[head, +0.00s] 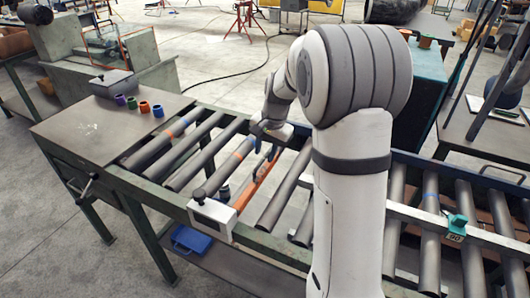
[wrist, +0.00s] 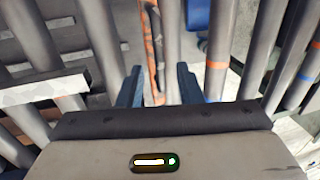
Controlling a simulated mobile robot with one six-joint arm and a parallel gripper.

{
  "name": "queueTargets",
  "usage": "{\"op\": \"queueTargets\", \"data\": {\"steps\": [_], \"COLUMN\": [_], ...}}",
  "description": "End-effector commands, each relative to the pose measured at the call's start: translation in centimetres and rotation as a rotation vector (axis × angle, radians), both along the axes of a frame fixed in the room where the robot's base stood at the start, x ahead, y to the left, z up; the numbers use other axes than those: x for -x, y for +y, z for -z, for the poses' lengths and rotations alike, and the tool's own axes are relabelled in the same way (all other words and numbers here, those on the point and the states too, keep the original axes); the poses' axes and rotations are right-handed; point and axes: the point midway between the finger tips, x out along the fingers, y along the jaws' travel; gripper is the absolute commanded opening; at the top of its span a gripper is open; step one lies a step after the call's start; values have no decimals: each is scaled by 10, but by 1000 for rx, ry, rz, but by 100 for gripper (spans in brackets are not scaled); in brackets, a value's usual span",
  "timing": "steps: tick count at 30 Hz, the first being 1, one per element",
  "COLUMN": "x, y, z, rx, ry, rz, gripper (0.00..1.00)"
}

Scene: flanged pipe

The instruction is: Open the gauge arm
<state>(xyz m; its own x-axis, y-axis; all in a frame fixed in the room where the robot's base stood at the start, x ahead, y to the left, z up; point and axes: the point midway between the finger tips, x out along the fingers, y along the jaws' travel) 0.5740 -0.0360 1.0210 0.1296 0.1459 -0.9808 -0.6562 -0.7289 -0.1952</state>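A worn orange bar (head: 250,187), which looks like the gauge arm, lies between the grey rollers of the conveyor. Its near end is at a white box (head: 212,217) on the near rail. My gripper (head: 265,151) is above the bar's far part, fingers pointing down. In the wrist view, my gripper (wrist: 159,72) is open, with two blue fingers apart. The orange bar (wrist: 153,48) shows between them, nearer the left finger. I cannot tell whether either finger touches it. The bar's far end is hidden by my gripper in the head view.
Grey rollers (head: 157,152) lie on both sides of the bar. A flat table (head: 85,130) at left holds several coloured rings and a grey case (head: 113,83). A teal clamp (head: 457,222) sits on the rail at right. A blue bin (head: 190,240) is below the conveyor.

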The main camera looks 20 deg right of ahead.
Motion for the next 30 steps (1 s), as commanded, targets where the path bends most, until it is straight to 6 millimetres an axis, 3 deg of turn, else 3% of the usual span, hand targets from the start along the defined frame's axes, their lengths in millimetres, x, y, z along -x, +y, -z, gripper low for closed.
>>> {"op": "queueTargets", "data": {"steps": [5,13,24,30], "x": [-1,-1,-1,-1], "y": [2,2,1,1], "z": [12,14,13,13], "rx": [1,1,1,1], "ry": [1,-1,-1,-1], "rz": [-1,-1,0,0], "gripper": [32,32,1,0]}}
